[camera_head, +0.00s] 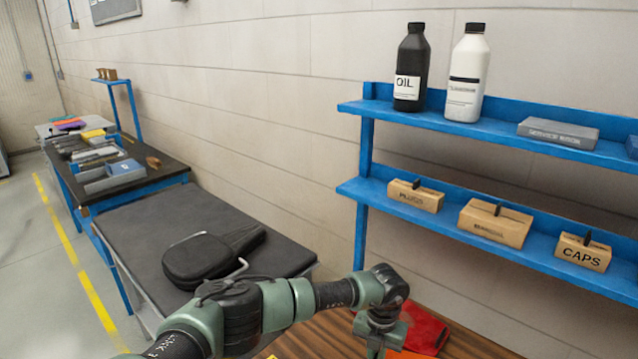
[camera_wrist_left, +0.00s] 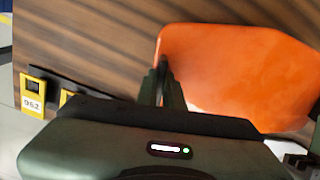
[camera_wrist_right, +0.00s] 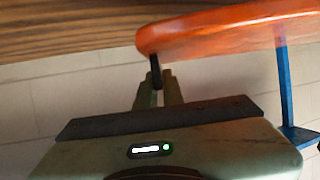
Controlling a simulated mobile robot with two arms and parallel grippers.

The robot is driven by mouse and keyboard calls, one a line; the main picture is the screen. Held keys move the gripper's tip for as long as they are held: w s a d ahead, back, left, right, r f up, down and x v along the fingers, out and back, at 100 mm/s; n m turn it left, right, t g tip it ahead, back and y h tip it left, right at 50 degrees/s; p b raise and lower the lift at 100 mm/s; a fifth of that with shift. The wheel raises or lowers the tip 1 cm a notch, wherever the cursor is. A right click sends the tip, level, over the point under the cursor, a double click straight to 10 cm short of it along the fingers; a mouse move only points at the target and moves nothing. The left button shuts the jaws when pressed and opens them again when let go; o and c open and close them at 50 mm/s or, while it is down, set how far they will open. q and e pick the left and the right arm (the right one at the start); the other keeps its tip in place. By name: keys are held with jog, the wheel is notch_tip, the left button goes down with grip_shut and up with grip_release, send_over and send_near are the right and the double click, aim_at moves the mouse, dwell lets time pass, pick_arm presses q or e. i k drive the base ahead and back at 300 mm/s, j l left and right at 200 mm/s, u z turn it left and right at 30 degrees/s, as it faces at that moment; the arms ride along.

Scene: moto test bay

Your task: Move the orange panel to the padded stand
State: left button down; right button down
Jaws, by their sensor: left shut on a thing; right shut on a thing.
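The orange panel (camera_wrist_left: 235,70) is a smooth, curved piece over a brown wood-grain surface in the left wrist view. My left gripper (camera_wrist_left: 165,85) is shut on its left edge. In the right wrist view the panel (camera_wrist_right: 225,30) spans the upper right, and my right gripper (camera_wrist_right: 156,75) is shut on its edge near the left end. In the head view only a sliver of the panel (camera_head: 408,354) shows at the bottom, beside my left arm's wrist. A dark padded-looking top (camera_head: 135,222) on a low table stands left of my arm; I cannot tell whether this is the padded stand.
A black seat (camera_head: 205,258) lies on that dark top. A red piece (camera_head: 427,329) is on the wooden bench (camera_head: 465,347). A blue shelf (camera_head: 445,120) with bottles and small boxes stands at right. A tool-covered bench (camera_head: 160,172) is farther back. Yellow tags (camera_wrist_left: 34,98) show at left.

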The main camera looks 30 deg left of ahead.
aim_at(152, 217)
jog(key=u, duration=0.95)
jog(key=k+j+u, duration=0.1)
jog(key=u, duration=0.35)
jog(key=j+u, duration=0.1)
jog(key=u, duration=0.85)
jog(key=j+u, duration=0.1)
jog(key=u, duration=0.35)
jog(key=i+j+u, duration=0.1)
jog(key=u, duration=0.3)
jog(key=i+j+u, duration=0.15)
jog(key=u, duration=0.3)
jog(key=i+l+z, duration=0.1)
jog(key=i+z, duration=0.45)
jog(key=i, duration=0.2)
jog(key=i+l+z, duration=0.1)
jog(key=i, duration=0.55)
jog(key=i+l+z, duration=0.15)
jog(key=i, duration=0.5)
jog(key=i+l+u, duration=0.1)
jog(key=i+u, duration=0.25)
jog(key=i, duration=1.45)
jog(key=i+j+z, duration=0.1)
jog(key=i, duration=0.45)
jog(key=i+z, duration=0.1)
jog(key=z, duration=0.35)
jog(key=j+z, duration=0.1)
jog(key=z, duration=0.3)
jog(key=i+j+z, duration=0.1)
jog(key=z, duration=0.35)
